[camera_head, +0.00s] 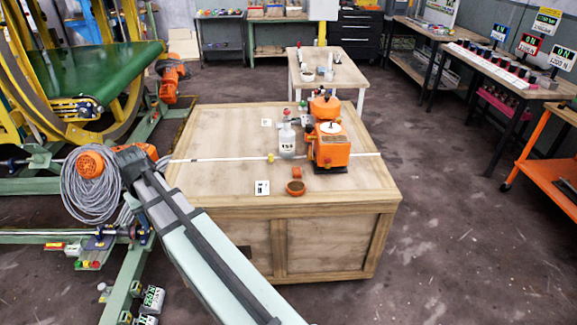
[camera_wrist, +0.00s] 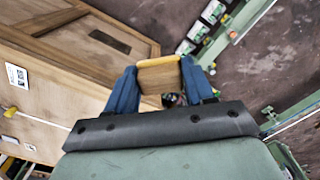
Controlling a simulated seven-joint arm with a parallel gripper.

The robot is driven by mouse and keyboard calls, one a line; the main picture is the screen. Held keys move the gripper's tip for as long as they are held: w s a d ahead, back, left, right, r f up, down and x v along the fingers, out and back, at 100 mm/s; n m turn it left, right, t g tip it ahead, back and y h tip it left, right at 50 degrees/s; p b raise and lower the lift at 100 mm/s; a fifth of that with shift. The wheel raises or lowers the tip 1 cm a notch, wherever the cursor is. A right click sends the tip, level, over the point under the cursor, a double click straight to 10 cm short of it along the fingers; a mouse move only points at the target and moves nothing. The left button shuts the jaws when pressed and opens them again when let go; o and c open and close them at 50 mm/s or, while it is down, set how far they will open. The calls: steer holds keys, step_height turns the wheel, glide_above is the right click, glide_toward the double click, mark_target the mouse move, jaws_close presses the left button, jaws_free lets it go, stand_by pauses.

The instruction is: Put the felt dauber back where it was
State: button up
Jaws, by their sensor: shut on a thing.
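In the wrist view my gripper (camera_wrist: 163,84) has two blue fingers shut on a tan block with a yellow edge, which looks like the felt dauber (camera_wrist: 158,75). The fingers hold it at its two sides, beyond the left edge of the wooden crate. In the head view my arm reaches up to the left across the crate's front left corner; the fingers and the held block are not clearly seen there.
A coil of grey cable (camera_head: 88,190) and green machine rails (camera_head: 120,285) are at left. The crate top's left part is clear.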

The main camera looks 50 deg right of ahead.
steer(key=s+d+f+m, duration=0.2)
steer(key=d+m, duration=0.2)
steer(key=d, duration=1.8)
steer(key=s+d+f+m, duration=0.1)
steer(key=d+f+m, duration=0.15)
steer(key=d, duration=2.05)
steer(key=m, duration=0.2)
glide_above(276, 173)
steer(key=f, duration=0.1)
steer(key=shift+s+f, duration=0.15)
steer(key=shift+f, duration=4.7)
steer(key=o, duration=1)
steer(key=shift+f, duration=0.1)
